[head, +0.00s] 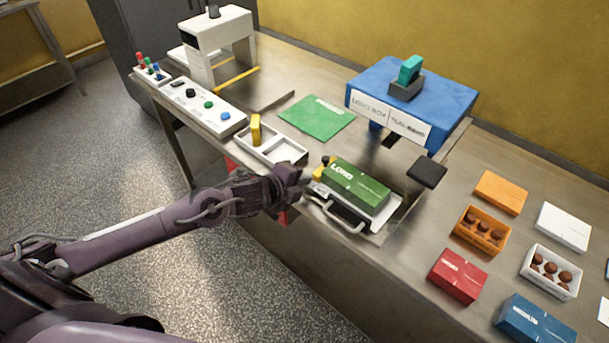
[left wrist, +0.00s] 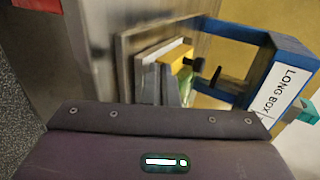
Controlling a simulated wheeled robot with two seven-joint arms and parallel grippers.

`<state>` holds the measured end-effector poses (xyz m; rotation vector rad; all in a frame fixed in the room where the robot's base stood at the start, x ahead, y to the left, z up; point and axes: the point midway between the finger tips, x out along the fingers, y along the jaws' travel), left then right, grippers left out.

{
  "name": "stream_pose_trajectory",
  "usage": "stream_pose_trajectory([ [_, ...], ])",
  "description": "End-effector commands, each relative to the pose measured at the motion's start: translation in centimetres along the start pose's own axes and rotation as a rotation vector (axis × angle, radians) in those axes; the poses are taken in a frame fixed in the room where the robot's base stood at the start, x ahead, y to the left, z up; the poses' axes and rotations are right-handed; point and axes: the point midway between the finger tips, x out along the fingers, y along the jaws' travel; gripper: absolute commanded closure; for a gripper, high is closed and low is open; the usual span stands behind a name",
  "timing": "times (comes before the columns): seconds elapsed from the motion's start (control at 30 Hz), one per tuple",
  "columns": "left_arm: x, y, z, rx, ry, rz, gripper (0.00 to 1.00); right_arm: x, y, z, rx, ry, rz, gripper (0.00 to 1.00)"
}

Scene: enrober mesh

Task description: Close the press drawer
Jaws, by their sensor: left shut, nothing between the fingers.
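The press (head: 410,98) is a blue machine labelled LONG BOX with a teal knob on top; it also shows in the left wrist view (left wrist: 262,40). Its drawer (head: 372,222) is out toward the table's front edge, with a metal handle (head: 335,216) at the front. A green LONG box (head: 357,185) lies on the drawer's white tray. My left gripper (head: 298,178) is shut and empty, just left of the drawer front and near the handle. I cannot tell whether it touches. My right gripper is out of view.
A white divided tray (head: 292,152) with a yellow block stands left of the drawer. A green sheet (head: 316,118) lies behind it. A control panel (head: 205,108) is farther left. Several boxes, such as the red one (head: 457,276), fill the right side.

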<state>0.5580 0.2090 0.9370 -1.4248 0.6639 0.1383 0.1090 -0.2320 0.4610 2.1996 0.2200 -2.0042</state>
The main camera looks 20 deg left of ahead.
Motion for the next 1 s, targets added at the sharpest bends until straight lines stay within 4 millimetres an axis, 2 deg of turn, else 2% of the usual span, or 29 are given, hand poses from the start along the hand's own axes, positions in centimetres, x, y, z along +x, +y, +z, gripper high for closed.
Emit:
stream_pose_trajectory([
  [0.63,1.4,-0.7,0.0,-0.001,0.000,-0.003,1.00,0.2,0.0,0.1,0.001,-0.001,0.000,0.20],
  [0.77,2.9,-1.6,0.0,-0.002,0.000,-0.006,1.00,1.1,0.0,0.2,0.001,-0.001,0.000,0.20],
  [1.0,7.6,-4.1,-0.1,-0.002,0.001,-0.007,1.00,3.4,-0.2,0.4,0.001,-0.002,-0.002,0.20],
])
